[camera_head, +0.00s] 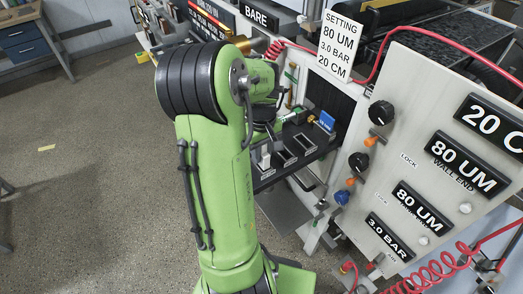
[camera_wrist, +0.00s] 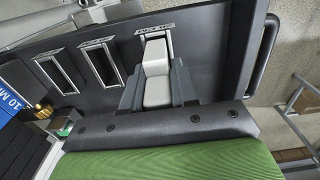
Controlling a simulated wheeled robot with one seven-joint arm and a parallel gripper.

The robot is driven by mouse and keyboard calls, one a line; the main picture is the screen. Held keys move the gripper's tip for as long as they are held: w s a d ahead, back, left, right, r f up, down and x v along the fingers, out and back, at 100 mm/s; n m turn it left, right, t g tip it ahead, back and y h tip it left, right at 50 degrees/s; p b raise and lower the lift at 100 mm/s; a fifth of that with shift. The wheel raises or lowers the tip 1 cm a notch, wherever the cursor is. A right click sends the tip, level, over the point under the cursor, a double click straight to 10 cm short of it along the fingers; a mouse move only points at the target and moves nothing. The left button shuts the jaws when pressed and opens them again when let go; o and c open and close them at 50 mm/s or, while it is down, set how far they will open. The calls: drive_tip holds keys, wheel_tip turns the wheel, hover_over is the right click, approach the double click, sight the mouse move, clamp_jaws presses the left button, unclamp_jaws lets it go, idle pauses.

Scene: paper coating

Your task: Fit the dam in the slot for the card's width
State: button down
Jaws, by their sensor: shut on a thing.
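My gripper (camera_wrist: 154,84) is shut on a pale grey-white block, which I take to be the dam (camera_wrist: 156,56), between its two dark fingers. The block is at a framed, labelled slot of a black rack (camera_wrist: 206,62), the rightmost of three in the wrist view. I cannot tell whether it is seated in that slot or raised out of it. In the head view the white block (camera_head: 264,157) shows at the rack's left end, and my arm hides most of the gripper.
Two other framed slots (camera_wrist: 101,62) lie left of the gripper in the wrist view, with a blue box (camera_wrist: 10,101) beyond. A sign (camera_head: 338,45) reads 80 UM, 3.0 BAR, 20 CM. A panel with knobs (camera_head: 381,112) and a red hose stand at right.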

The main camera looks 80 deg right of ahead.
drive_tip(key=shift+f+b, duration=0.95)
drive_tip(key=shift+f, duration=0.2)
drive_tip(key=c, duration=0.8)
unclamp_jaws()
wheel_tip(320, 180, up, 16)
drive_tip(key=p, duration=0.3)
drive_tip(key=shift+f, duration=0.1)
